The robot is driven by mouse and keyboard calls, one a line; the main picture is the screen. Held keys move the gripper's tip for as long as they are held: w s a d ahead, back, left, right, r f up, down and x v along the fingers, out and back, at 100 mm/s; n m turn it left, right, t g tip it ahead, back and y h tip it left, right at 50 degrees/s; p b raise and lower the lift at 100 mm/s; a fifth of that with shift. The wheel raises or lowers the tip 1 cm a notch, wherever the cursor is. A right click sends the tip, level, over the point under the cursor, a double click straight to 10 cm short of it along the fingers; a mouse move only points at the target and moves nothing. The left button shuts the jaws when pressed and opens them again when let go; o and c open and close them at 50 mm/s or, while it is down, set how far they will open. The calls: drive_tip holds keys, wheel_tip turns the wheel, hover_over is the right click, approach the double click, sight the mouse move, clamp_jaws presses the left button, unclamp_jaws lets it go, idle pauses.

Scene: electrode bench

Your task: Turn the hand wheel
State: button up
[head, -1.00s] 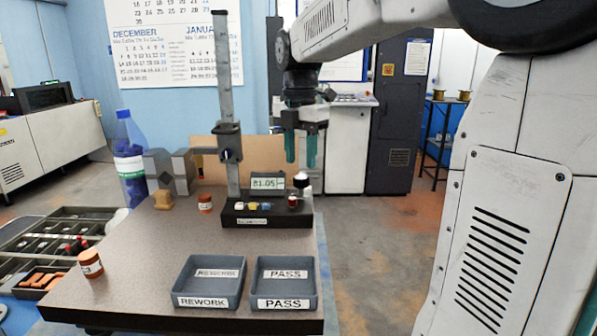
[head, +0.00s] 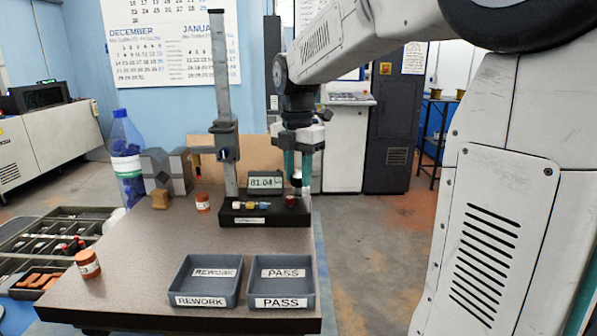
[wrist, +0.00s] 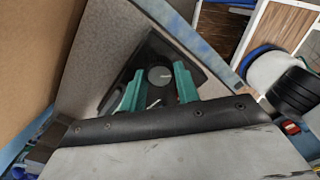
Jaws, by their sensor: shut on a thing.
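The hand wheel is a small dark knob with a pale top (head: 296,181) at the right end of the gauge's black base (head: 262,212). In the wrist view the round hand wheel (wrist: 160,75) sits between the green fingers. My gripper (head: 298,172) points down over it and is shut on it, with one finger on each side. The wrist view also shows my gripper (wrist: 158,80). The finger contact is partly hidden in the head view. The gauge's display (head: 265,182) seems to read 81.04.
A tall grey column (head: 221,100) with a sliding bracket rises left of the display. REWORK (head: 202,301) and PASS (head: 281,302) trays stand at the bench front.

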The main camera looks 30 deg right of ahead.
drive_tip(key=shift+m, duration=0.3)
drive_tip(key=m, duration=0.9)
drive_tip(key=shift+w, duration=0.1)
drive_tip(key=m, duration=1)
drive_tip(key=shift+d, duration=0.1)
drive_tip(key=m, duration=0.5)
drive_tip(key=shift+m, duration=0.3)
drive_tip(key=m, duration=0.4)
drive_tip(key=shift+d, duration=0.1)
drive_tip(key=m, duration=0.5)
drive_tip(key=shift+m, duration=2.2)
